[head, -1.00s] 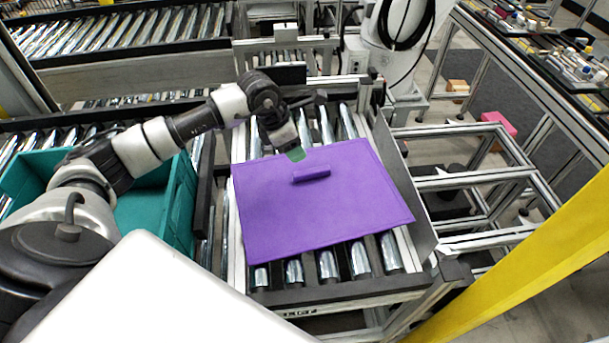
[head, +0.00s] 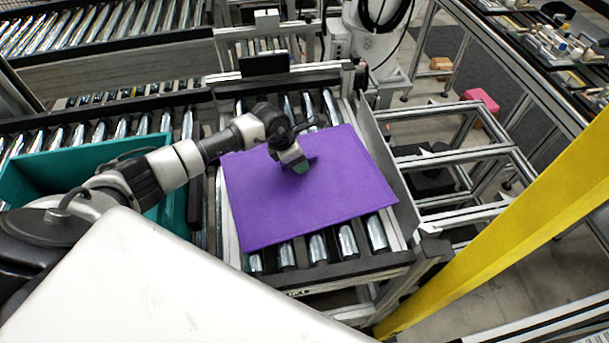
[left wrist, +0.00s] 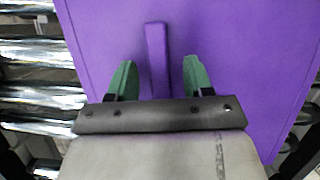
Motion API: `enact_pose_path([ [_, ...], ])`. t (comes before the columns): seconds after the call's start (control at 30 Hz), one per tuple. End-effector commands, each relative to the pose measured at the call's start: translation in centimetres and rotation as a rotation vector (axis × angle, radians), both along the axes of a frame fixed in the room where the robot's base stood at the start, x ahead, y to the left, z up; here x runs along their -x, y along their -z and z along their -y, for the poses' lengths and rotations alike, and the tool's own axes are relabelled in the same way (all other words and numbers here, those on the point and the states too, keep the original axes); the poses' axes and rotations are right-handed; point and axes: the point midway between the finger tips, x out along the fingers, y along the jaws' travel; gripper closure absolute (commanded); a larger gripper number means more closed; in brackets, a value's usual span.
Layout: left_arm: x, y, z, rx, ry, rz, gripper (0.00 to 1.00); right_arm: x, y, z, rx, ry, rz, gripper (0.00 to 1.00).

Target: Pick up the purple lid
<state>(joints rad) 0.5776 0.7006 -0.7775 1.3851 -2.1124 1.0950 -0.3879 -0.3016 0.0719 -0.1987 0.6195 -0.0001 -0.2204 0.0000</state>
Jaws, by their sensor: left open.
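The purple lid (head: 310,205) lies flat on the roller conveyor, with a raised bar handle in its middle. My left gripper (head: 301,167) is over the handle and hides most of it in the head view. In the left wrist view the lid (left wrist: 250,60) fills most of the picture. There the handle (left wrist: 157,60) runs between the two green fingertips of my left gripper (left wrist: 158,78), with a gap on each side. The left gripper is open. My right gripper is not in view.
A teal crate (head: 185,205) stands left of the conveyor (head: 345,262). A dark side plate (head: 385,165) borders the lid on the right. A yellow post (head: 500,225) and an aluminium frame (head: 455,153) stand further right. A pink box (head: 482,100) is at the back right.

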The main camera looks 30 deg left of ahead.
Motion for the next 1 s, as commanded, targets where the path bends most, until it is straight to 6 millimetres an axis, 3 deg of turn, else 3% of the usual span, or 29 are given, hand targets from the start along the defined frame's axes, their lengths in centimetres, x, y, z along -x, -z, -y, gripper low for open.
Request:
enact_pose_path([
  [0.43, 0.0, 0.2, -0.04, -0.001, 0.0, 0.001, 0.49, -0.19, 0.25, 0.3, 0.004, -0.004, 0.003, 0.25],
  [0.77, 0.01, 0.11, -0.04, -0.001, 0.0, -0.001, 0.98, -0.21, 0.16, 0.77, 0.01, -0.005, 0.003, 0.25],
  [1.0, -0.04, 0.02, -0.03, 0.0, -0.001, 0.001, 1.0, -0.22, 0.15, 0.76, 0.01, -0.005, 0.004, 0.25],
])
